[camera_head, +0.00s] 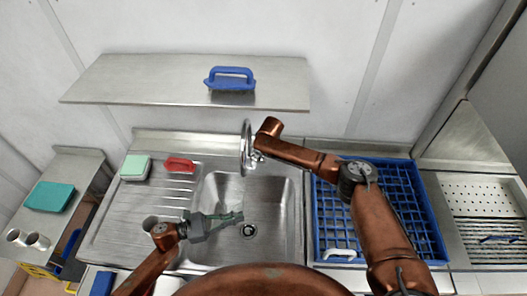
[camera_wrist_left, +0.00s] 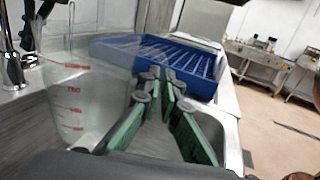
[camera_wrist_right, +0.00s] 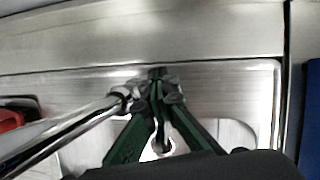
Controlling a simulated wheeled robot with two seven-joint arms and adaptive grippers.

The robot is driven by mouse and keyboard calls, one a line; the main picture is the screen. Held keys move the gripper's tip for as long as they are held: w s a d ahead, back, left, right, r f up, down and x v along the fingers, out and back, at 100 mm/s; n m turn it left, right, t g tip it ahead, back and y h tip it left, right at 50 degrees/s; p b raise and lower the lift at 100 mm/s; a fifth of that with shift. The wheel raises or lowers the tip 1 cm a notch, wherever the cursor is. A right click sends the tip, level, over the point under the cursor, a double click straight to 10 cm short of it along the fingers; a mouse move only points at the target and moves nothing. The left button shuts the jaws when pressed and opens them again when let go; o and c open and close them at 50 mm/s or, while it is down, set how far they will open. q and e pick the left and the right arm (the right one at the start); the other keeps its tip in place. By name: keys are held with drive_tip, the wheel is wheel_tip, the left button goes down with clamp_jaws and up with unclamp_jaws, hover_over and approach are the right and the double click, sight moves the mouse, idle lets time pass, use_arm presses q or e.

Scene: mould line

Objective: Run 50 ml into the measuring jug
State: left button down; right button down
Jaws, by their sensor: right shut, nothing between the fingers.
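In the head view this gripper (camera_head: 228,218) is over the basin. I cannot tell any water level. The chrome tap (camera_head: 246,148) stands behind the basin; its pipe (camera_wrist_right: 65,132) shows in the right wrist view. My right gripper (camera_wrist_right: 157,82) is shut and empty beside that pipe.
A blue rack (camera_head: 400,200) stands right of the sink, under my right arm. A green-white sponge (camera_head: 135,167) and a red brush (camera_head: 180,164) lie behind the drainer. A shelf (camera_head: 150,85) above holds a blue-handled brush (camera_head: 231,78).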

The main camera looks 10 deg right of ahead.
drive_tip(key=c, duration=2.7)
unclamp_jaws()
drive_tip(key=o, duration=0.7)
drive_tip(key=shift+c, duration=0.2)
drive_tip(key=shift+v, duration=3.75)
